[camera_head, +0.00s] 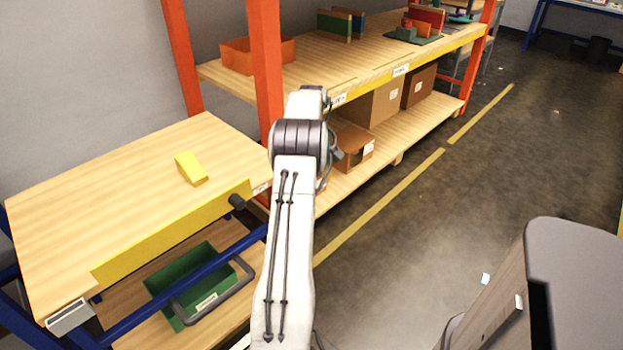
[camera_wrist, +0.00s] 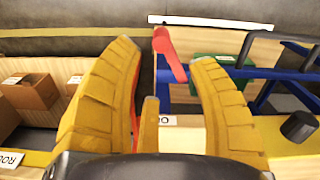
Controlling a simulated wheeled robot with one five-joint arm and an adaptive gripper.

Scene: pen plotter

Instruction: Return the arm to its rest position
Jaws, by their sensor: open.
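My arm's white links run up the middle of the head view, ending in a grey joint beside the shelf's orange post. My gripper (camera_wrist: 165,54) shows in the wrist view as two yellow ribbed fingers spread wide apart. It holds nothing that I can make out. A red elongated piece (camera_wrist: 170,56) shows between the fingers; I cannot tell what it is or whether it touches them. In the head view the fingers are hidden behind the arm.
A wooden cart (camera_head: 110,190) with a yellow block (camera_head: 191,168) and a black knob (camera_head: 237,202) stands at left, a green bin (camera_head: 190,280) below. A shelf (camera_head: 345,65) holds an orange tray (camera_head: 257,55), with cardboard boxes (camera_head: 418,87) underneath.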

